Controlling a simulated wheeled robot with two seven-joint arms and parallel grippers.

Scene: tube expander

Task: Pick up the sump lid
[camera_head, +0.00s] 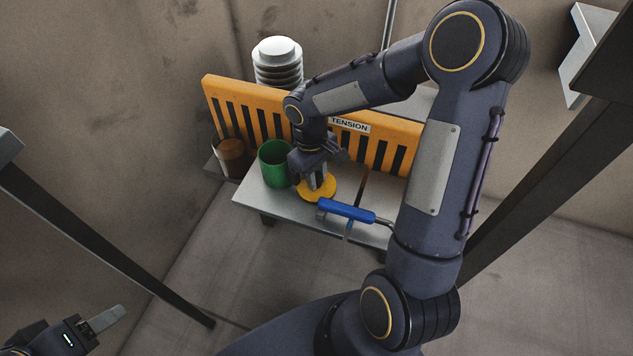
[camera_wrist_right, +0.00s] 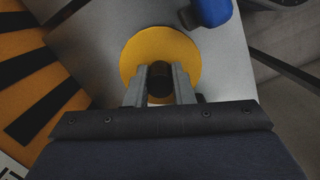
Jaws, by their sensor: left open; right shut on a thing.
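The sump lid looks to be the round yellow disc (camera_head: 318,188) on the grey metal table, beside the green cup. In the right wrist view the yellow disc (camera_wrist_right: 134,54) has a dark knob (camera_wrist_right: 160,80) at its middle. My right gripper (camera_head: 318,184) points down over the disc, its fingers shut on the knob. The disc appears to lie flat on the table; any small gap under it cannot be told. My left gripper (camera_head: 108,318) is at the bottom left, open, empty and far from the table; only part of it shows.
A green cup (camera_head: 275,165) stands left of the disc. A blue-handled tool (camera_head: 346,210) lies to its right, near the front edge. An orange slotted guard (camera_head: 263,115) marked TENSION runs behind. A brown container (camera_head: 232,155) and a ribbed white cylinder (camera_head: 277,60) stand beyond. Dark posts flank the table.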

